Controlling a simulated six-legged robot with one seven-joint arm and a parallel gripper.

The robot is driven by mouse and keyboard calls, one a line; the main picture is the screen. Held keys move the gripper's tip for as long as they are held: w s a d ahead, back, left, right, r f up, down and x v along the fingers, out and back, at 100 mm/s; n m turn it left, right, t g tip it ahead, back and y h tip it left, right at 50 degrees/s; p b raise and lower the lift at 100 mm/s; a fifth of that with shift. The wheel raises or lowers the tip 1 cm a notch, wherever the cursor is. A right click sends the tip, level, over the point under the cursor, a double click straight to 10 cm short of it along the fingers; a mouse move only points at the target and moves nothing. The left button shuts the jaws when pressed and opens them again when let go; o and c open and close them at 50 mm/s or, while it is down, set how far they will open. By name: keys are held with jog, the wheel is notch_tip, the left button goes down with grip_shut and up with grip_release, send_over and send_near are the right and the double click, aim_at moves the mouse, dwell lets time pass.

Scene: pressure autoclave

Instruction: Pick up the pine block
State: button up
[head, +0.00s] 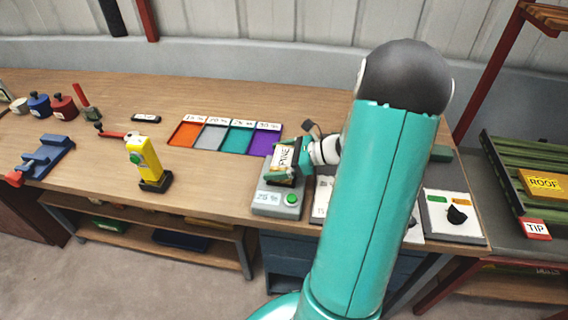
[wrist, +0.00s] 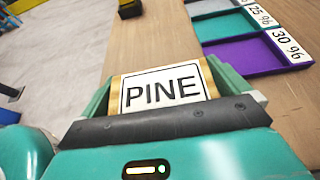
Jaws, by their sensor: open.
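The pine block (head: 284,158) is a pale wooden block with a white label reading PINE. It sits on a grey device (head: 268,208) with a green button and a percentage readout on its front. In the wrist view, the block (wrist: 162,91) shows its label between my teal fingers. My gripper (head: 287,168) is open around the block, one finger on each side. It also shows in the wrist view (wrist: 165,82). The dark edge of my gripper hides the block's lower part there, so I cannot tell whether the fingers touch it.
Orange, grey, teal and purple trays (head: 262,143) with percentage labels lie behind and left of the device. A yellow tool (head: 146,158) stands further left, near a blue vice (head: 45,157). A panel with a black knob (head: 456,214) is at right.

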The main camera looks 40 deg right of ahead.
jog(key=c, duration=0.8)
jog(key=shift+r, duration=0.1)
